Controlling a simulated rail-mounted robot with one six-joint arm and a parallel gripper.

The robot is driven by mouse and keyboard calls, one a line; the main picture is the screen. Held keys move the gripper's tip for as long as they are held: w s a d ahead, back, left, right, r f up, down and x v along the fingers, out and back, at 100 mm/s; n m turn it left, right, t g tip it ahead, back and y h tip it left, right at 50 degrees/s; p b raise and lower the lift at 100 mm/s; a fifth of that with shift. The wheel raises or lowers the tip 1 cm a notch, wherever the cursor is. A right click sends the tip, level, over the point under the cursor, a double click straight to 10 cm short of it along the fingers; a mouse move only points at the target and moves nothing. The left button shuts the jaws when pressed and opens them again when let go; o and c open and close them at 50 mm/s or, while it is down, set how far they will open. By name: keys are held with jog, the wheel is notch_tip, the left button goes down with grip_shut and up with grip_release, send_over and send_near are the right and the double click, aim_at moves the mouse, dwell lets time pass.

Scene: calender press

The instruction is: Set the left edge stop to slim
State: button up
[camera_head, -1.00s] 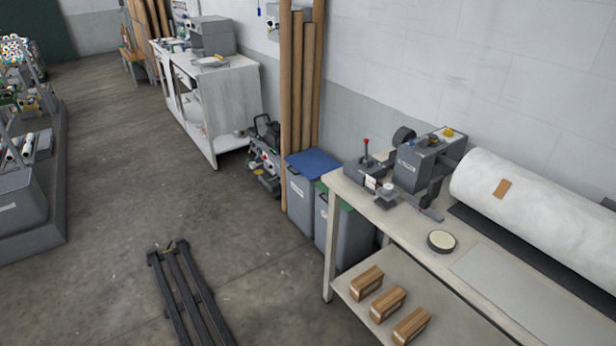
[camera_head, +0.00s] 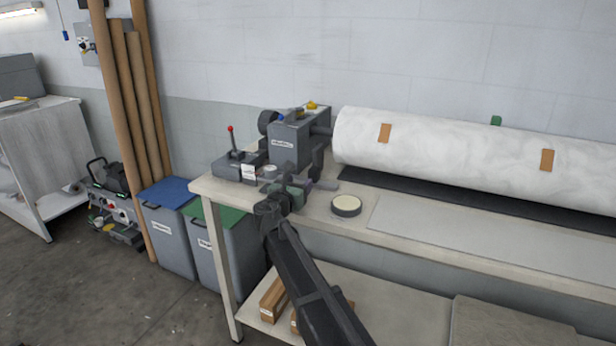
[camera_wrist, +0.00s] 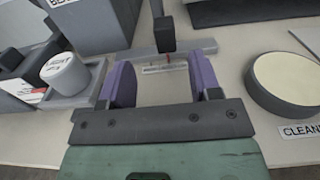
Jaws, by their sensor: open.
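In the wrist view a dark upright block (camera_wrist: 164,36), which looks like the left edge stop, sits on a grey bar (camera_wrist: 198,47). A thin red pointer below it stands over a small printed scale (camera_wrist: 165,68), whose words are too small to read. My gripper (camera_wrist: 161,70) has two purple fingers spread apart, with nothing between them but bench top and part of the scale. The block is just beyond the fingertips, roughly centred between them. In the head view my gripper (camera_head: 284,190) is over the bench in front of the grey machine (camera_head: 298,140) and hides the stop.
A round tin (camera_wrist: 295,82) stands right of the fingers, by a label. A white knob (camera_wrist: 65,73) on a grey base is close on the left. A red-topped lever (camera_head: 231,140) stands left of the machine. A large white roll (camera_head: 450,150) lies along the back right.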

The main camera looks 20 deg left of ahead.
aim_at(312, 171)
jog(key=w, duration=1.1)
jog(key=shift+d, duration=0.4)
jog(key=shift+c, duration=0.3)
jog(key=shift+s+d, duration=0.1)
grip_shut()
